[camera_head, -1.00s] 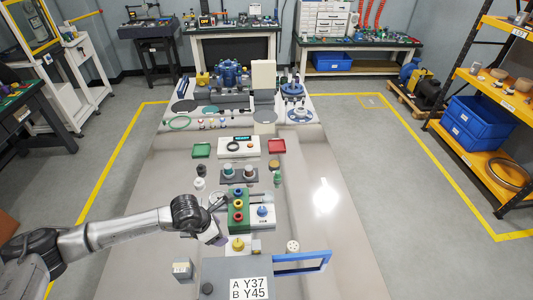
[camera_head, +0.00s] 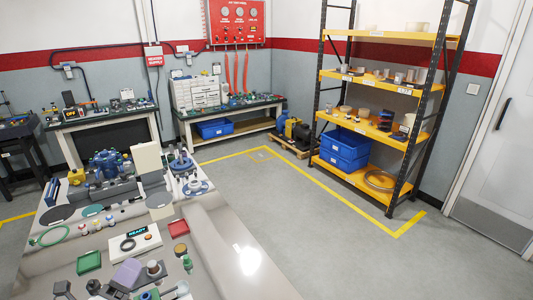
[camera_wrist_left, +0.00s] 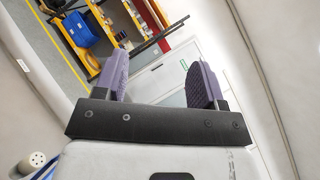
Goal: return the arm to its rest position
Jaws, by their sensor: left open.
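The rest of the left arm is out of the head view. My right gripper is in neither view now.
The workbench (camera_head: 222,262) holds a green tray (camera_head: 88,262), a red tray (camera_head: 178,228) and a white box (camera_head: 135,243) with a lit READY display near the gripper. A yellow shelf rack (camera_head: 384,139) stands at right. Open floor (camera_head: 330,230) lies between.

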